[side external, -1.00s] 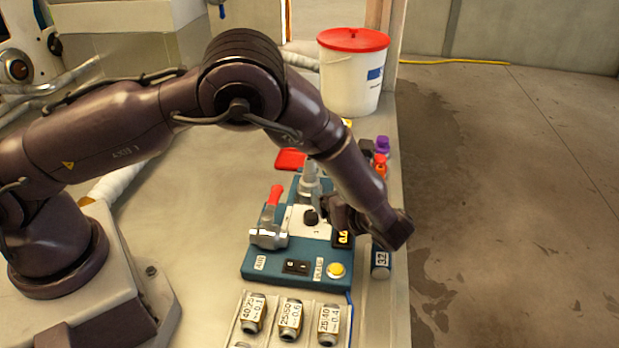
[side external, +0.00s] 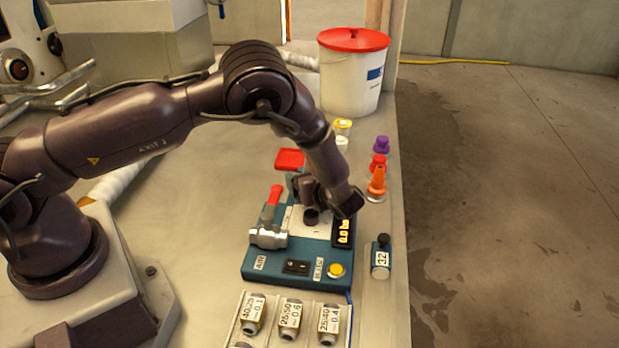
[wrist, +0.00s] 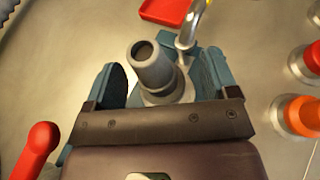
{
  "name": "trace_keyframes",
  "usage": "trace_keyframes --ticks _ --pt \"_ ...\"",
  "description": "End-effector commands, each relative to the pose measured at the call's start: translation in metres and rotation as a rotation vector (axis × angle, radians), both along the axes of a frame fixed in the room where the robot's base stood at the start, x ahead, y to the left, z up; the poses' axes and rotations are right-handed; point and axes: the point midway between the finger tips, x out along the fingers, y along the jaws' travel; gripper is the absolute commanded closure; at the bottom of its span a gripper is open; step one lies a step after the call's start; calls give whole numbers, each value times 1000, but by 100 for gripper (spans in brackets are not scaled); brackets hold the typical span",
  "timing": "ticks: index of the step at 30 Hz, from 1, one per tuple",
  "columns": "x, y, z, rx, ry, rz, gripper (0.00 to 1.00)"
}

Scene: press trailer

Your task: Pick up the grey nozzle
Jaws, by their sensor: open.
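The grey nozzle (wrist: 154,68) stands upright in the wrist view, its round open end toward the camera, on a pale round base. My gripper (wrist: 161,76) is open, with one blue-green finger to the left of the nozzle and one to the right. Gaps show between the nozzle and both fingers, and it is not held. In the side view my gripper (side external: 303,192) is over the back of the blue press unit (side external: 316,262) and hides the nozzle. How low the fingertips reach is hard to tell.
A red-handled valve (side external: 272,218) is left of my gripper. A curved metal pipe (wrist: 188,28) rises close behind the nozzle. A red tray (side external: 290,158) lies behind; orange (side external: 377,184) and purple (side external: 382,144) pieces stand right. A bottle (side external: 381,257) labelled 32 stands beside the unit.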

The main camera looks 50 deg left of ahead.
Motion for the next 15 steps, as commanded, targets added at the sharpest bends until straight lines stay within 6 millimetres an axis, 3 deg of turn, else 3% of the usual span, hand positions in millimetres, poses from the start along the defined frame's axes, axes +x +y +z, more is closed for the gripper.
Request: trace_keyframes --ticks 7,13,14,15 --pt "1 3 -1 0 -2 -1 22" --pt "1 2 -1 0 -2 -1 68" --pt "1 2 -1 0 -2 -1 75" --pt "1 2 -1 -1 -1 -1 75"
